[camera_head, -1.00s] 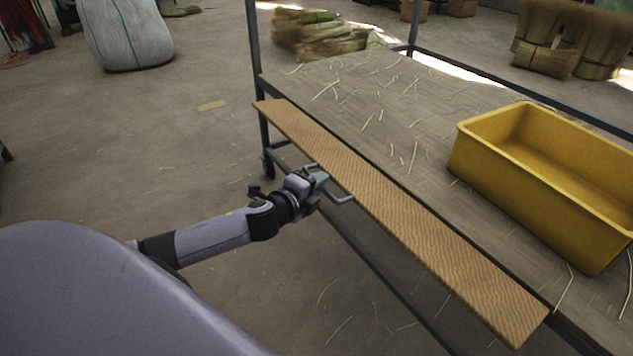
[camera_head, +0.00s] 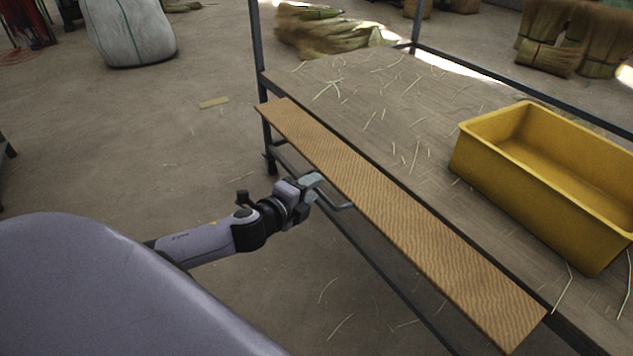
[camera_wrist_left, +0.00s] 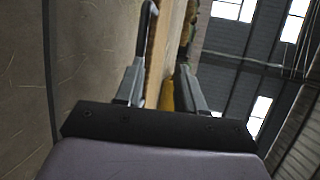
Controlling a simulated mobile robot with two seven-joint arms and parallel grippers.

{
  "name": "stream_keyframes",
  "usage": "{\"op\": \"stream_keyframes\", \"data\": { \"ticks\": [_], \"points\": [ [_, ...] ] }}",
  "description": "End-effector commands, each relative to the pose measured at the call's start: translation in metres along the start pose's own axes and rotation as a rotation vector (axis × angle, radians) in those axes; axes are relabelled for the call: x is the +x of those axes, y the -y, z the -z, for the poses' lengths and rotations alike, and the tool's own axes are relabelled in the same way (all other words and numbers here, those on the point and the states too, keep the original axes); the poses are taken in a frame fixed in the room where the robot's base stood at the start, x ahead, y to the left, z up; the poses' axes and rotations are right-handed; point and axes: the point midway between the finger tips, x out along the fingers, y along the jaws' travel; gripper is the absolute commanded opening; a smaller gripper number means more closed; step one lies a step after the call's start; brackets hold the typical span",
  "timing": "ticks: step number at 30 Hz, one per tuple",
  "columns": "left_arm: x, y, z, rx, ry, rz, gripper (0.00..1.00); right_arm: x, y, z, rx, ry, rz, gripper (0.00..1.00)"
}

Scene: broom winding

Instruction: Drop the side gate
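The side gate (camera_head: 400,220) is a long light-brown wooden board along the near edge of the table-like cart. Its broad face shows in the head view, and I cannot tell its exact tilt. A grey bent metal handle (camera_head: 342,207) sticks out below its outer edge. My left gripper (camera_head: 314,183) is beside the handle, on the outer side of the board. In the left wrist view its two fingers (camera_wrist_left: 161,75) are apart, with part of the board (camera_wrist_left: 164,45) seen beyond them. I cannot tell whether a finger touches the handle. My right gripper is out of view.
A yellow bin (camera_head: 545,170) stands on the straw-littered cart deck (camera_head: 400,105). A dark metal post (camera_head: 257,45) rises at the cart's far left corner. Straw bundles and a white sack (camera_head: 130,30) stand behind. The floor left of the cart is mostly clear.

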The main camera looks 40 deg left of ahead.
Motion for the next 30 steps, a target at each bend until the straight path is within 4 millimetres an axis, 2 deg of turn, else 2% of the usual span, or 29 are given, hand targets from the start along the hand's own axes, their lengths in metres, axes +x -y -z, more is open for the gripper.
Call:
{"op": "stream_keyframes", "data": {
  "ticks": [3, 9, 23, 30],
  "points": [
    [-0.014, 0.000, 0.000, 0.002, 0.000, -0.001, 0.38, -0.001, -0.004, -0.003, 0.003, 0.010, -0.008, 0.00],
    [-0.026, 0.000, 0.000, 0.001, 0.001, 0.000, 0.38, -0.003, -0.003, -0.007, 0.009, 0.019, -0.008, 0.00],
    [-0.028, 0.000, 0.000, 0.001, 0.001, 0.000, 0.38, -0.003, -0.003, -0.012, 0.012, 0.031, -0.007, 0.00],
    [-0.031, -0.005, 0.006, -0.031, -0.006, -0.011, 0.38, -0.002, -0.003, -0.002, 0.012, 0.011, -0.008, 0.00]
  ]
}}
